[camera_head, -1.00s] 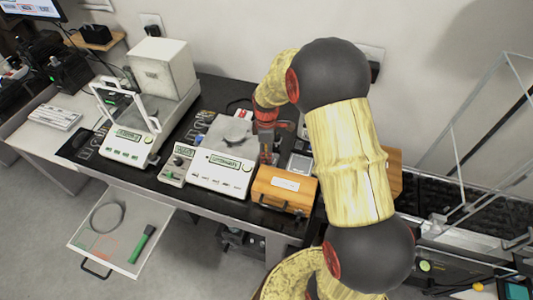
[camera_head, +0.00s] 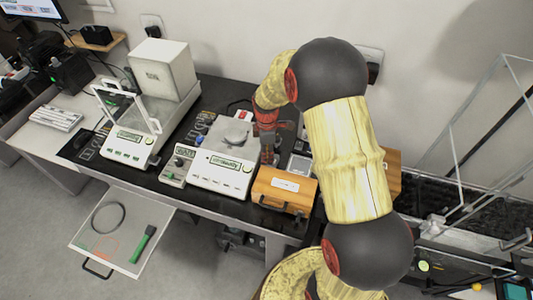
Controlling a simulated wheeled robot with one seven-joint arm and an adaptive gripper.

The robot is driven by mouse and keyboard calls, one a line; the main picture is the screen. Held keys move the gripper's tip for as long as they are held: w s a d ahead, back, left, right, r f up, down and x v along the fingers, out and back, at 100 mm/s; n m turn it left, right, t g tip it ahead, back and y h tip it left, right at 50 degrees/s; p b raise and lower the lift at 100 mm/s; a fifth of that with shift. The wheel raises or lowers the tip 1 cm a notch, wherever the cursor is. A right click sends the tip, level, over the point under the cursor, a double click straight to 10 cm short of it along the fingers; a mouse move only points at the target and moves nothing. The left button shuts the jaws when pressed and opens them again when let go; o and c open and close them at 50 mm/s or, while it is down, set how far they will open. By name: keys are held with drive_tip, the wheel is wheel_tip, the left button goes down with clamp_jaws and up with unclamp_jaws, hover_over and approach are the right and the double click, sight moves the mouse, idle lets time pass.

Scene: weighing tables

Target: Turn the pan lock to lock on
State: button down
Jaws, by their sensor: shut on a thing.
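My gripper (camera_head: 267,158) points down at the balance's right side, behind the wooden box. It is shut on a small part there, which I take to be the pan lock. The fingers and the arm hide the lock, so its setting cannot be read.
A wooden box (camera_head: 284,190) with a handle stands close right of the balance. A small control box (camera_head: 176,166) stands to its left, then another balance (camera_head: 128,143) with a glass frame. An open drawer (camera_head: 150,245) juts out below the table.

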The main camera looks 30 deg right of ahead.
drive_tip(key=c, duration=1.5)
unclamp_jaws()
drive_tip(key=shift+m, duration=0.3)
